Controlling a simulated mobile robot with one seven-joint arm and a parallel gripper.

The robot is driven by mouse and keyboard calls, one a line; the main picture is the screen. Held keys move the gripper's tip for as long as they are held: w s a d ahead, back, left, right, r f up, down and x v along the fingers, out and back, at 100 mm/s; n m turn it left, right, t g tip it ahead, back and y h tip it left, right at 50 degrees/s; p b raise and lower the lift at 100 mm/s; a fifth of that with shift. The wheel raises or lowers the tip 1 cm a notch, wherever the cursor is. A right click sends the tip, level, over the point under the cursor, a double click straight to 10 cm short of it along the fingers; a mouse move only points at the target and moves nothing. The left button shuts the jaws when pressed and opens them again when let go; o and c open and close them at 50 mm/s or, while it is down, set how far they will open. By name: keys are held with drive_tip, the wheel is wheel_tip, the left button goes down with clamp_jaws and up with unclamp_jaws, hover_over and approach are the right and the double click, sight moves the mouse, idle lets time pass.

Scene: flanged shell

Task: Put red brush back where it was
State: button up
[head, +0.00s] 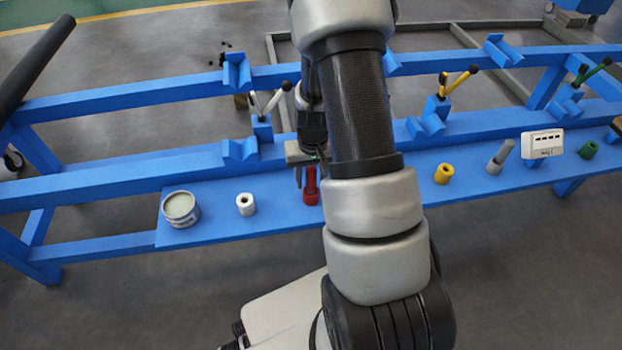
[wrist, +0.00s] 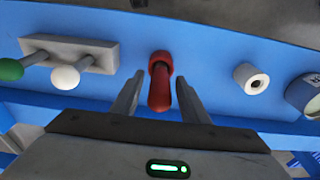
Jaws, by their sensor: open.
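The red brush (wrist: 160,95) stands in a red round holder (wrist: 160,60) on the blue shelf in the wrist view. In the head view the red piece (head: 311,190) shows just left of my arm, its upper part partly hidden by my gripper. My gripper (wrist: 160,98) is open, with one finger on each side of the red brush and a visible gap on both sides. In the head view my gripper (head: 311,180) points down over the shelf, and one finger is mostly hidden.
A white holder (head: 245,204) and an open can (head: 181,208) stand to the left on the shelf (head: 275,213). A yellow holder (head: 444,173), a white box (head: 542,144) and a green holder (head: 588,149) stand to the right. Blue rails with white, yellow and green tools run behind.

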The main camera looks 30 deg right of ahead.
drive_tip(key=r+p, duration=0.1)
drive_tip(key=r, duration=0.2)
drive_tip(key=r+p, duration=0.1)
drive_tip(key=r, duration=0.3)
drive_tip(key=s+r+p, duration=0.1)
drive_tip(key=r, duration=0.2)
drive_tip(key=shift+s+a+r, duration=0.1)
drive_tip(key=shift+a+r, duration=0.1)
drive_tip(key=shift+r, duration=0.1)
drive_tip(key=s+a+r+n+t, duration=0.1)
drive_tip(key=s+a+r, duration=0.2)
drive_tip(key=r, duration=0.4)
drive_tip(key=s+a+r+n+t, duration=0.15)
drive_tip(key=a+r, duration=0.25)
drive_tip(key=r, duration=0.4)
drive_tip(key=s+a+r+t, duration=0.1)
drive_tip(key=s+a+r, duration=0.25)
drive_tip(key=r, duration=0.35)
drive_tip(key=s+a+r+t, duration=0.1)
drive_tip(key=s+a+r, duration=0.1)
drive_tip(key=s+r, duration=0.55)
wheel_tip(320, 180, up, 18)
drive_tip(key=p, duration=2)
drive_tip(key=shift+d+f+n, duration=0.15)
drive_tip(key=shift+f+n, duration=0.1)
drive_tip(key=shift+n, duration=0.1)
